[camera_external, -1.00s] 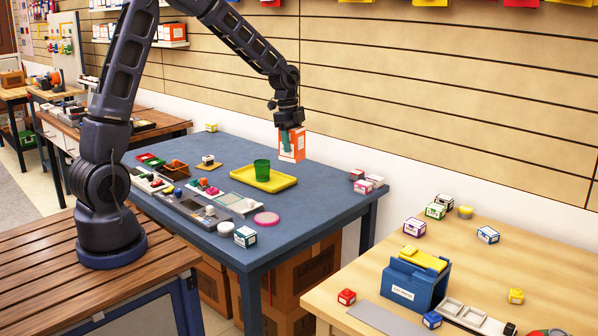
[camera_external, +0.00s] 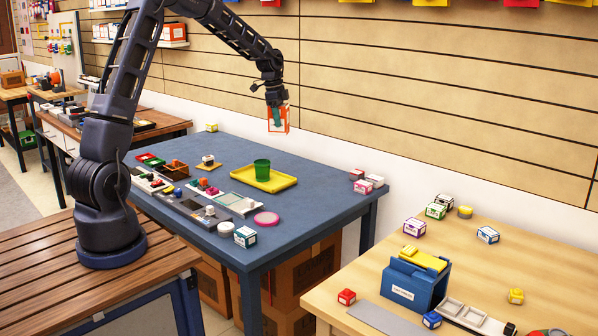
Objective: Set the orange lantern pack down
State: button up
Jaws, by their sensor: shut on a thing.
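The orange lantern pack (camera_external: 285,124) is an orange box with a white panel. My gripper (camera_external: 276,112) is shut on it, with a green-teal finger showing against its left part. The pack hangs in front of the wall, seen beyond the back part of the blue table (camera_external: 325,200). It appears to be above the tabletop, though its exact height is hard to tell. The far finger is hidden.
A yellow tray (camera_external: 285,184) with a green cup (camera_external: 262,169) sits mid-table. Small boxes (camera_external: 368,183) stand at the table's right end. Trays with small items line the front left. The blue table's back middle looks clear. A wooden table (camera_external: 480,265) holds a blue bin (camera_external: 412,285).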

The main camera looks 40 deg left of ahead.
jog(key=w+a+n, duration=0.3)
jog(key=w+a, duration=0.1)
jog(key=a, duration=1.1)
jog(key=s+a+n+y, duration=0.1)
jog(key=s+a+n, duration=0.15)
jog(key=a, duration=1.05)
jog(key=s+a+f+n, duration=0.1)
jog(key=a+n, duration=0.2)
jog(key=a, duration=0.9)
jog(key=s+a+n+y, duration=0.1)
jog(key=s+a+n, duration=0.15)
jog(key=a, duration=1.05)
jog(key=shift+n+t, duration=0.3)
jog(key=shift+t, duration=0.1)
jog(key=f, duration=1.9)
jog(key=shift+w+d+f, duration=0.2)
jog(key=shift+w+d, duration=0.1)
jog(key=shift+w, duration=0.1)
jog(key=shift+f, duration=0.15)
jog(key=o, duration=1.3)
jog(key=shift+c, duration=0.2)
